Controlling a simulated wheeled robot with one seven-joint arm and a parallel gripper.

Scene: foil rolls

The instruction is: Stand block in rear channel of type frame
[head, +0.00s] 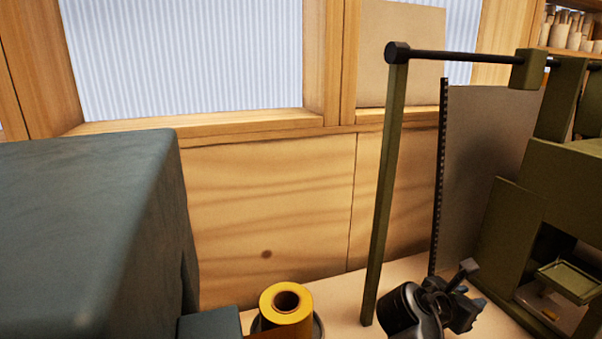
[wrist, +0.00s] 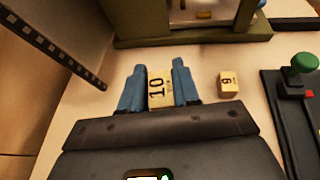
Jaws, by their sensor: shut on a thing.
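My gripper (wrist: 157,82) is shut on a yellow block marked 10 (wrist: 158,87), which sits between its two blue fingers in the wrist view. In the head view my gripper (head: 468,308) is low, left of the olive machine; the held block cannot be made out there. A second yellow block, with a single digit, (wrist: 228,83) stands on the table, to the right of my gripper and apart from it. I cannot clearly identify the type frame; the olive machine (head: 498,225) has an opening with a small yellow piece (head: 549,314) inside, also seen in the wrist view (wrist: 204,15).
A green-knobbed lever on a dark base (wrist: 303,64) is at the right in the wrist view. A toothed dark strip (wrist: 55,48) and panel stand left. In the head view, an olive post (head: 385,190) rises beside my arm, and a gold foil roll (head: 286,315) stands further left.

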